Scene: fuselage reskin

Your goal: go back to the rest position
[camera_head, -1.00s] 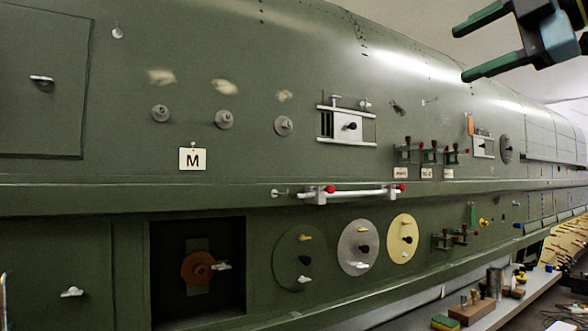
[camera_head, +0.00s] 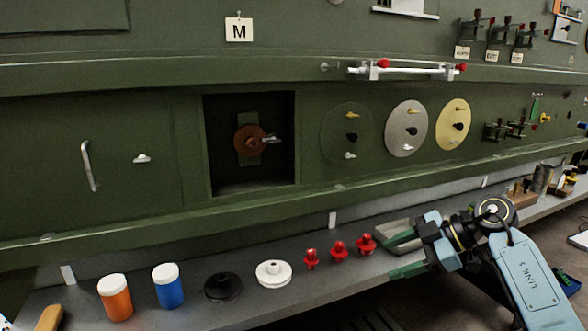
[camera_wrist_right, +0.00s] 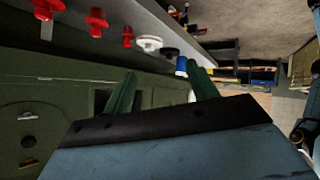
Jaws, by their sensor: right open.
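My right gripper (camera_head: 404,255) is open and empty, its two green fingers apart beside the right end of the row of red fittings on the grey shelf. In the right wrist view its green fingers (camera_wrist_right: 160,92) stand apart with nothing between them. The nearest red fitting (camera_head: 365,244) stands just left of the fingers; I cannot tell whether they touch it. The right arm reaches in from the lower right. My left gripper is not in view.
The grey shelf (camera_head: 215,308) runs below the green fuselage (camera_head: 60,150). On it stand an orange jar (camera_head: 116,300), a blue jar (camera_head: 168,288), a black disc (camera_head: 222,286) and a white disc (camera_head: 273,273). An open recess (camera_head: 230,180) and round plates (camera_head: 407,128) are above.

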